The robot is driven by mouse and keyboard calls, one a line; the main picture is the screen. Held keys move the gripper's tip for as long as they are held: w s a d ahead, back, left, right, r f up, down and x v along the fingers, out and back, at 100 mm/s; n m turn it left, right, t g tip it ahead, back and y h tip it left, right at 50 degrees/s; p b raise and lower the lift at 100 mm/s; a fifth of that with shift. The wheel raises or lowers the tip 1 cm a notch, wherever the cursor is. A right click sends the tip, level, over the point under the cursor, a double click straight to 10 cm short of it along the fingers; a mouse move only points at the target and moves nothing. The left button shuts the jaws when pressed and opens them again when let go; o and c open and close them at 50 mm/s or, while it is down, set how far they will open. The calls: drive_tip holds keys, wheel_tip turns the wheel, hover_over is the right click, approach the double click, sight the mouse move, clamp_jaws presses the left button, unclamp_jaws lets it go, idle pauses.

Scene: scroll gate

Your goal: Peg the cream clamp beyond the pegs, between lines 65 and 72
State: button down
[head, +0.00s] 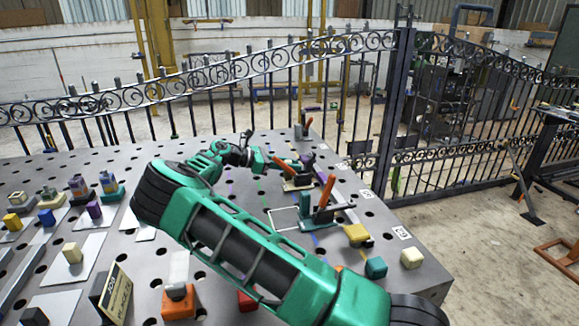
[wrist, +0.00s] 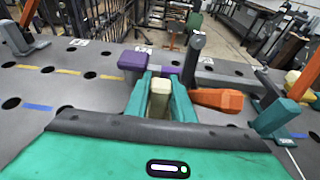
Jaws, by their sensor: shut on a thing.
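My gripper (head: 280,166) is over the far part of the perforated table in the head view. In the wrist view its two teal fingers (wrist: 160,98) are shut on a cream block (wrist: 158,102), which I take as part of the cream clamp. In the head view the cream clamp (head: 297,184) shows as a pale piece with an orange handle (head: 284,165), low at the tabletop; whether it touches the top is unclear. A purple block (wrist: 150,62) stands just beyond the fingers, a dark post (wrist: 194,58) beside it. The line numbers are too small to read.
A teal clamp with a raised orange handle (head: 327,190) stands nearer, right of my gripper. A yellow block (head: 357,233), teal block (head: 376,267) and cream block (head: 411,258) sit along the right edge. White number labels (head: 401,232) line that edge. A scrolled iron gate (head: 300,55) stands behind.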

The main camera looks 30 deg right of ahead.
drive_tip(key=c, duration=1.4)
unclamp_jaws()
drive_tip(key=shift+c, duration=0.2)
drive_tip(key=shift+f, duration=0.15)
drive_tip(key=v, duration=1.1)
drive_tip(key=shift+d, duration=0.1)
